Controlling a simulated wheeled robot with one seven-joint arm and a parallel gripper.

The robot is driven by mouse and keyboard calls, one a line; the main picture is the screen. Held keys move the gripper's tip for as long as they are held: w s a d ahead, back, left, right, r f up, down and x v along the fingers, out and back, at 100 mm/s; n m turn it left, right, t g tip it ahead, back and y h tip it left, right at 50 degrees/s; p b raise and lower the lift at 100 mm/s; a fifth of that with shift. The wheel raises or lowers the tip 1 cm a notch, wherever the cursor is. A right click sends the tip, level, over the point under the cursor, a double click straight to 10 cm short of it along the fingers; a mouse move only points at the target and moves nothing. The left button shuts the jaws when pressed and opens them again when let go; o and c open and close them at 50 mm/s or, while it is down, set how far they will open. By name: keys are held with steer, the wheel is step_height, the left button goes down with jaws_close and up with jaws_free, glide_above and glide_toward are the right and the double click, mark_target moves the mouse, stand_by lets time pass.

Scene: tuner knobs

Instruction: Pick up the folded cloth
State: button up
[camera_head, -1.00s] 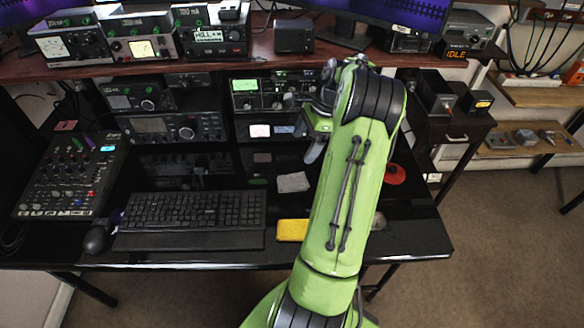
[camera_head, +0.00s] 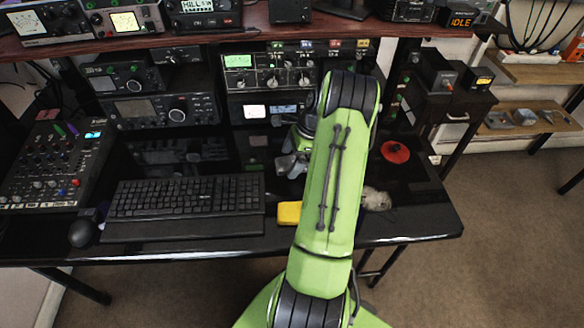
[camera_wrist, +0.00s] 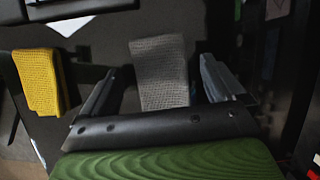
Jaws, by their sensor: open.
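A grey folded cloth (camera_wrist: 160,66) with a waffle weave lies on the dark desk in the wrist view. My gripper (camera_wrist: 165,75) is open, with one finger on each side of the cloth and gaps between. Whether the fingertips are down at the desk surface, I cannot tell. In the head view my gripper (camera_head: 292,160) is low over the desk, right of the keyboard and partly behind my green arm. It hides most or all of the grey cloth there.
A yellow textured pad (camera_wrist: 38,80), also in the head view (camera_head: 289,213), lies left of the cloth in the wrist view. The keyboard (camera_head: 185,200) is left of my gripper. Radios (camera_head: 275,75) stand behind. A red disc (camera_head: 396,152) lies right of my arm.

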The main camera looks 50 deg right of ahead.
mark_target(291, 161)
steer(key=shift+a+f, duration=0.1)
steer(key=shift+f, duration=0.3)
steer(key=shift+r, duration=0.1)
steer(key=c, duration=1.1)
steer(key=shift+r, duration=0.15)
step_height(291, 161, up, 10)
steer(key=p, duration=0.4)
